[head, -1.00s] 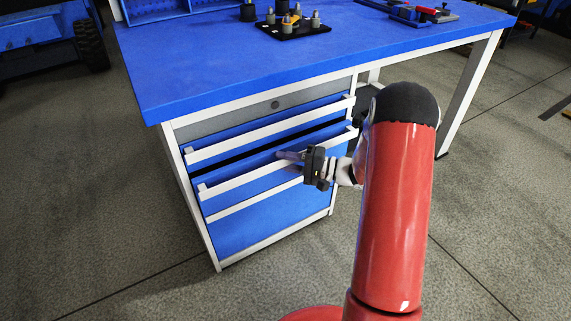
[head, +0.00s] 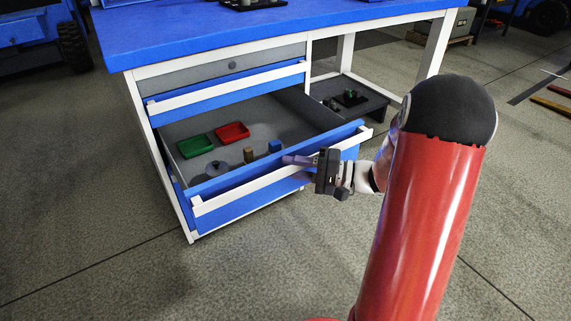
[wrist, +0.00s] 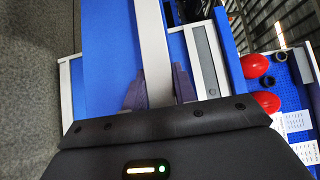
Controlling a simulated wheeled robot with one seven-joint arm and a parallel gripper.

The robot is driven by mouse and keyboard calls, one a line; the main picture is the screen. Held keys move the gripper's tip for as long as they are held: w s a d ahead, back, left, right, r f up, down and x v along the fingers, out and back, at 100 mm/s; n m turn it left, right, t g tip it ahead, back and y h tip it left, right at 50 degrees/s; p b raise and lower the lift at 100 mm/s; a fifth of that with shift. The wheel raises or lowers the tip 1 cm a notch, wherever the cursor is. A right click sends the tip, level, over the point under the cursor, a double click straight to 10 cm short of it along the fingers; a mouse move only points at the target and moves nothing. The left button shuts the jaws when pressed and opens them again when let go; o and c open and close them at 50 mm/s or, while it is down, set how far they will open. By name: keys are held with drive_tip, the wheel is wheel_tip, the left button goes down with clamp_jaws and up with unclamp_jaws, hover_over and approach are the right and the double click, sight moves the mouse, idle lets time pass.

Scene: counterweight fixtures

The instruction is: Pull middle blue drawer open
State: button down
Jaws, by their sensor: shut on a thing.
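The middle blue drawer (head: 220,181) is pulled well out of the cabinet under the workbench, and its grey interior shows. Its white bar handle (head: 240,188) runs along the front. My gripper (head: 297,161) is shut on this handle, right of its middle. In the wrist view, the two dark fingers of my gripper (wrist: 158,88) lie on either side of the white handle (wrist: 153,50). The exact finger contact is partly hidden in the head view.
Inside the drawer lie a green tray (head: 195,146), a red tray (head: 232,132), a grey round part (head: 217,168) and a blue block (head: 275,146). The upper blue drawer (head: 225,88) is shut. Open floor lies in front.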

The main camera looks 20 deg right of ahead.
drive_tip(key=shift+s+d+b, duration=0.15)
drive_tip(key=shift+s+d, duration=0.1)
drive_tip(key=shift+s, duration=0.55)
drive_tip(key=shift+s+d+b, duration=0.15)
drive_tip(key=shift+s+d, duration=0.1)
drive_tip(key=shift+s, duration=0.5)
drive_tip(key=c, duration=1.1)
unclamp_jaws()
drive_tip(key=v, duration=0.7)
drive_tip(key=shift+s+d, duration=0.15)
drive_tip(key=shift+d, duration=0.25)
